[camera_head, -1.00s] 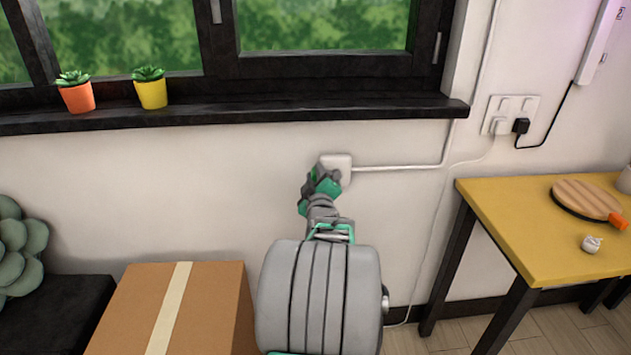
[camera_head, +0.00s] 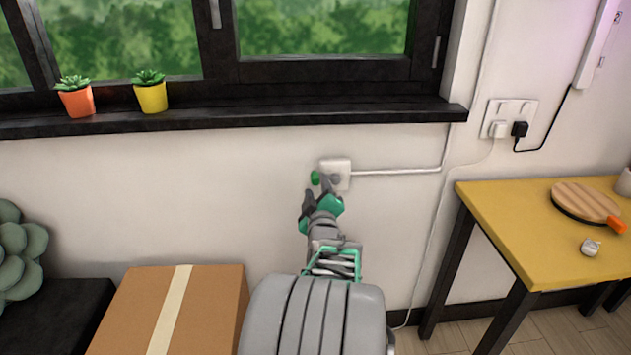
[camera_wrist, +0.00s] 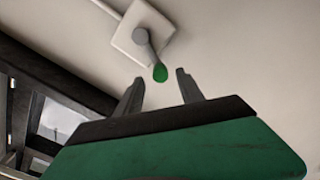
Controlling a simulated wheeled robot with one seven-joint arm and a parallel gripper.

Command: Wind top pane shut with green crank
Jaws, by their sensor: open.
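The crank is a white wall box (camera_head: 338,168) with a grey arm and a green knob (camera_head: 315,178), mounted below the window sill. In the wrist view the green knob (camera_wrist: 160,73) hangs at the end of the grey crank arm (camera_wrist: 144,42). My gripper (camera_head: 318,196) is just below the knob in the head view. In the wrist view my gripper (camera_wrist: 158,88) is open, its two fingertips apart with the knob just beyond and between them, not gripped. The top pane itself cannot be made out; only lower window parts (camera_head: 320,28) show.
The black sill (camera_head: 230,119) juts out above the crank and holds two potted succulents (camera_head: 150,95). A cardboard box (camera_head: 130,310) stands below left. A yellow table (camera_head: 500,205) stands at the right. A white conduit (camera_head: 400,172) runs right from the crank box.

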